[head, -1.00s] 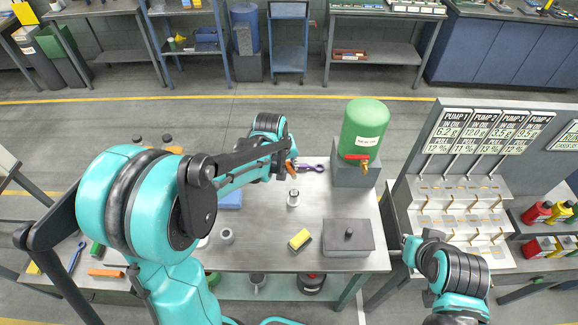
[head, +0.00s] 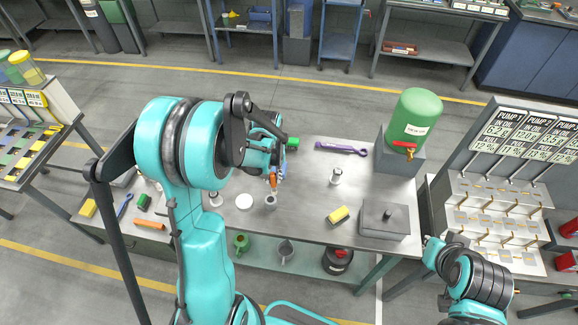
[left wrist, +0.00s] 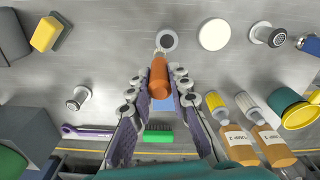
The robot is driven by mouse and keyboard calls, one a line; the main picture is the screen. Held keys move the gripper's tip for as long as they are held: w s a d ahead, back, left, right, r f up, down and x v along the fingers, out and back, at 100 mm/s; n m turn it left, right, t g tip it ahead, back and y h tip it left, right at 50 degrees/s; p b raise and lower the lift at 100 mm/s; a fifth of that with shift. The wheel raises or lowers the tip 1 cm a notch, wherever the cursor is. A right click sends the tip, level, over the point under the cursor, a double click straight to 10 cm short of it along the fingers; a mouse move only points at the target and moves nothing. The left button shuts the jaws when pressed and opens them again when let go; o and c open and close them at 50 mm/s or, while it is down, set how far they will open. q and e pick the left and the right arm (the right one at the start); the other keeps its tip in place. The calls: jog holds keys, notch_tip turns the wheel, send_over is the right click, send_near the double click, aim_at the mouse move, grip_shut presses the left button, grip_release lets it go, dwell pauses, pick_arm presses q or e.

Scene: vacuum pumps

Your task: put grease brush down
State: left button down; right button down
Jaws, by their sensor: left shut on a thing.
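My left gripper (head: 272,176) is shut on the grease brush, whose orange handle (head: 273,183) points down. In the left wrist view the orange handle (left wrist: 160,75) sits between the two fingers (left wrist: 158,88), with a pale wire-like loop at its far end. A small grey round holder (head: 270,201) stands on the table just below the brush; it also shows in the left wrist view (left wrist: 167,40). I cannot tell whether the brush touches it. My right arm is at the lower right; its gripper (head: 432,246) is small and its fingers are unclear.
A white disc (head: 244,202) lies left of the holder. A green brush (head: 292,143) lies behind the gripper.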

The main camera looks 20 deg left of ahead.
pick_arm(q)
jog(key=shift+s+a+f, duration=0.2)
jog(key=shift+s+a, duration=0.3)
jog(key=shift+s, duration=0.15)
notch_tip(320, 180, down, 7)
jog(key=b, duration=0.6)
jog(key=shift+r+b, duration=0.2)
jog(key=shift+b, duration=0.2)
jog(key=shift+f, duration=0.2)
jog(key=c, duration=1.3)
grip_release()
jog(key=shift+c, duration=0.2)
